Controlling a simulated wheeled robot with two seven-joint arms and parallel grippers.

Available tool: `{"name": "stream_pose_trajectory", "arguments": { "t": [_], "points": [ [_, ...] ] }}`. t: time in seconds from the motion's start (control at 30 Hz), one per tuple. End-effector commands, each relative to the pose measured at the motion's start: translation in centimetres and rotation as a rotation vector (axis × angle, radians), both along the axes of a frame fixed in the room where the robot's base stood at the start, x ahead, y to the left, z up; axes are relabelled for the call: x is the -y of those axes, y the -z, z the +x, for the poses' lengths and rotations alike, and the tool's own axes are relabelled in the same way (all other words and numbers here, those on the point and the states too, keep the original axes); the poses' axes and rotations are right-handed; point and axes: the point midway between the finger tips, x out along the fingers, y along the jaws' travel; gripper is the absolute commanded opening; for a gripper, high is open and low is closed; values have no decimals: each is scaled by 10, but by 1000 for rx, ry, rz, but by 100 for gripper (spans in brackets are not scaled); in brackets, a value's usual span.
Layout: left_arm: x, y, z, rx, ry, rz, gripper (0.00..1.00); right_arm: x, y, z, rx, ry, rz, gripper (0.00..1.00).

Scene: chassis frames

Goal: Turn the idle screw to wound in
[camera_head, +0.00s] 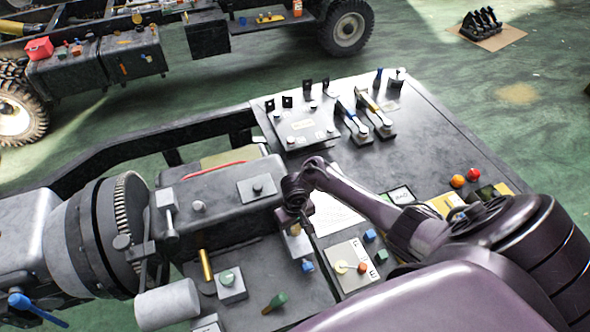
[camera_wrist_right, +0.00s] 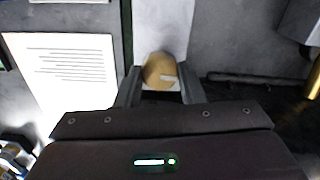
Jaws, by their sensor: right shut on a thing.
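A round brass screw head (camera_wrist_right: 158,72), which looks like the idle screw, carries a pale mark pointing right in the right wrist view. It sits at the near end of a pale grey block (camera_wrist_right: 162,25). My right gripper (camera_wrist_right: 160,84) has a finger on each side of the screw head and is shut on it. In the head view, my right gripper (camera_head: 295,220) reaches down beside the grey engine housing (camera_head: 225,195), and mostly hides the screw there. My left gripper is not in view.
A printed sheet (camera_head: 336,214) lies right of the gripper. A brass rod (camera_head: 206,265), a green knob (camera_head: 228,277) and a blue knob (camera_head: 307,266) stand close by.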

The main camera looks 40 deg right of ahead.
Motion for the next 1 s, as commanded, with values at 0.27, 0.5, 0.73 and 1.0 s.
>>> {"name": "stream_pose_trajectory", "arguments": {
  "t": [0.27, 0.5, 0.73, 1.0],
  "points": [
    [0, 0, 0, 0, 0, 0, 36, 0, -1, 1, 3, 170, 1, 12],
    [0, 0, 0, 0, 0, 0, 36, 1, -1, 1, 3, 242, 0, 12],
    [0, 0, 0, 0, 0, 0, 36, 1, -1, 1, 3, 260, 0, 12],
    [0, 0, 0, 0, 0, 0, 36, 1, -1, 2, 4, 261, -1, 12]
  ]
}}
